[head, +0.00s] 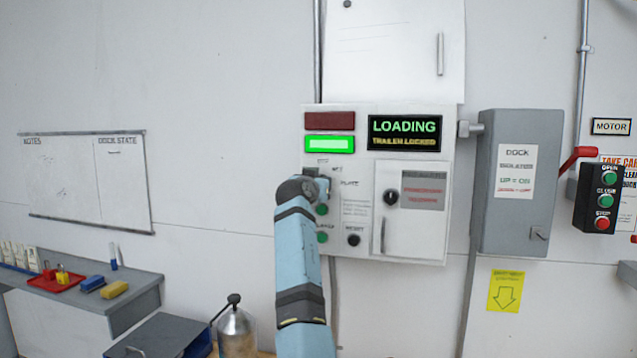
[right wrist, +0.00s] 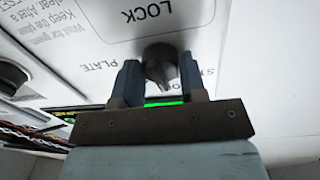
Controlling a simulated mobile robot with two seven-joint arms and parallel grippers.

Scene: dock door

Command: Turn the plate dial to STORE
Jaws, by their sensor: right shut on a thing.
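The plate dial (right wrist: 160,62) is a dark knob on the white control panel (head: 270,0) in the right wrist view.

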